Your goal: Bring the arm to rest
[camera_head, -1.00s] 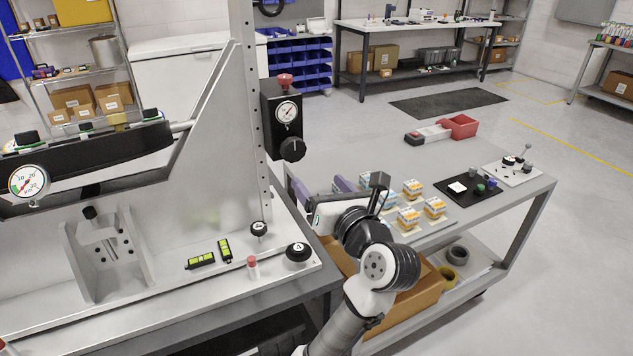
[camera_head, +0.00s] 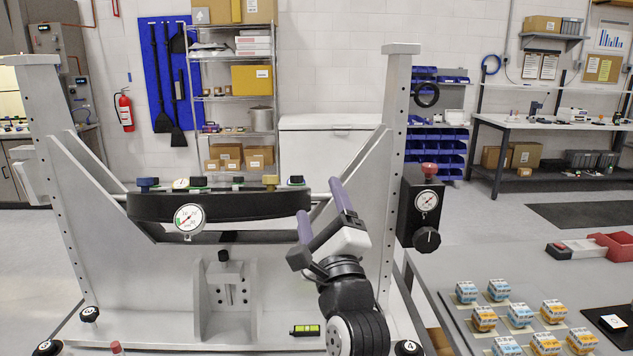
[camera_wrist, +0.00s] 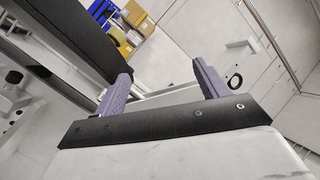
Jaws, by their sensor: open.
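My gripper (camera_head: 322,213) is raised in front of the right end of the black curved mirror cell (camera_head: 225,205) in the head view. Its two purple fingers are spread apart with nothing between them. In the wrist view my gripper (camera_wrist: 160,80) shows the same empty gap, with the floor and distant shelving behind it. The black cell also appears along the upper left of the wrist view (camera_wrist: 75,35), close to one finger. I cannot tell whether they touch. My forearm reaches up from the bottom of the head view.
The grey fixture frame has a tall right post (camera_head: 398,150) close to my arm. A black box with a gauge (camera_head: 424,205) hangs on that post.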

